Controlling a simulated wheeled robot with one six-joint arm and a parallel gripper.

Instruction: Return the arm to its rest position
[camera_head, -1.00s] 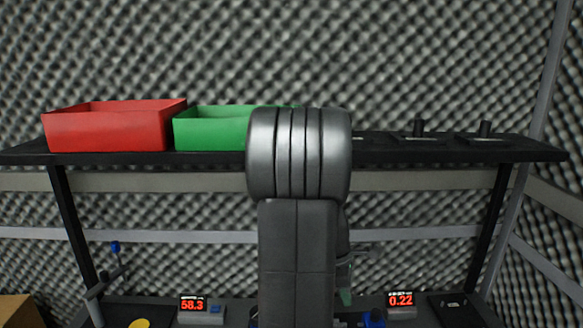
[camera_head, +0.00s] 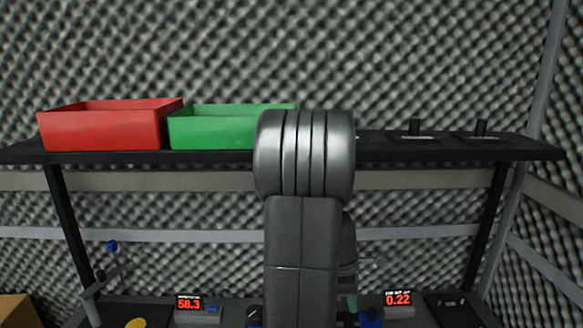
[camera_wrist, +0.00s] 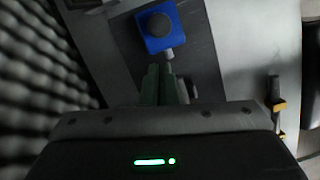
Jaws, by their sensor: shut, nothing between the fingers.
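My arm (camera_head: 305,235) stands upright in the middle of the head view, its rounded joint in front of the shelf. My gripper (camera_wrist: 165,82) shows in the wrist view as two greenish fingers close together, shut with nothing between them. In the head view it is mostly hidden behind my arm. Beyond the fingertips in the wrist view is a blue block with a dark round top (camera_wrist: 157,27), on a dark plate. The fingers look apart from it, though the distance is hard to judge.
A red bin (camera_head: 105,130) and a green bin (camera_head: 215,132) sit on the black shelf (camera_head: 460,153). Foam walls enclose the place.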

